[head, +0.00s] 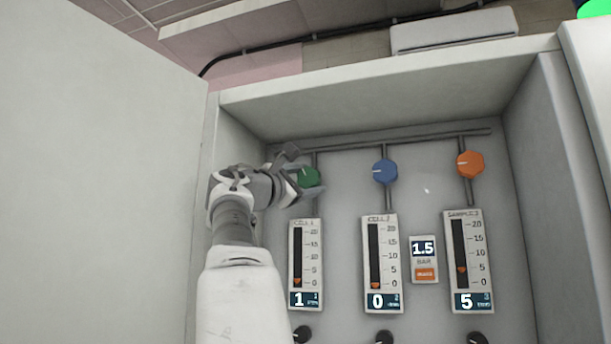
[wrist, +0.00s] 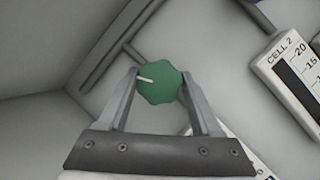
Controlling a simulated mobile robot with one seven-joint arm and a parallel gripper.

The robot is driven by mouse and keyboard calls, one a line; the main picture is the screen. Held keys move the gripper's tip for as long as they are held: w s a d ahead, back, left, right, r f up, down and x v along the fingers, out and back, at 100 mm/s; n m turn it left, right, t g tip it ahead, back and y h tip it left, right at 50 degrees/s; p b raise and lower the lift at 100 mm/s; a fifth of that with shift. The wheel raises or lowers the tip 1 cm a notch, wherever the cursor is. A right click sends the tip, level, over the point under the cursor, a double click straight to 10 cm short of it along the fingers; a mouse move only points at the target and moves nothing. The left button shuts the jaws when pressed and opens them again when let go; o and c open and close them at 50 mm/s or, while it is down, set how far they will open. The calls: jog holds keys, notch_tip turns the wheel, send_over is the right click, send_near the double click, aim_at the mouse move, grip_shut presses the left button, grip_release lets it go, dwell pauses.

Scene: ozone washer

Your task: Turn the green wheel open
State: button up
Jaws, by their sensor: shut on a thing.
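The green wheel (head: 308,177) is on a pipe at the upper left of the cabinet's back panel, above the Cell 1 gauge (head: 306,262). That gauge shows 1, with its orange marker near the bottom of the scale. In the wrist view the wheel (wrist: 159,83) is between the two fingers of my gripper (wrist: 161,80), and its white mark points left and slightly up. My gripper is shut on the wheel, one finger on each side. In the head view my gripper (head: 302,174) partly covers the wheel.
A blue wheel (head: 385,172) and an orange wheel (head: 470,164) are to the right. The Cell 2 gauge (head: 381,263) reads 0 and the right gauge (head: 467,260) reads 5. A 1.5 bar display (head: 424,249) sits between them. The cabinet's left wall is close to my arm.

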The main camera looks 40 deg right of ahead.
jog(key=m+p, duration=0.1)
jog(key=m, duration=0.1)
jog(key=m+g+p, duration=0.1)
jog(key=m+g+y+p, duration=0.1)
jog(key=m, duration=0.1)
jog(key=shift+a+r+m, duration=0.1)
jog(key=shift+r+m, duration=0.2)
jog(key=shift+r, duration=0.1)
jog(key=shift+f+m+g+y+p, duration=0.1)
jog(key=shift+m+g+y+p, duration=0.5)
jog(key=shift+m+p, duration=0.8)
jog(key=shift+m, duration=0.4)
jog(key=o, duration=1.3)
jog(key=shift+o, duration=0.2)
jog(key=shift+f, duration=0.15)
jog(key=shift+f, duration=0.1)
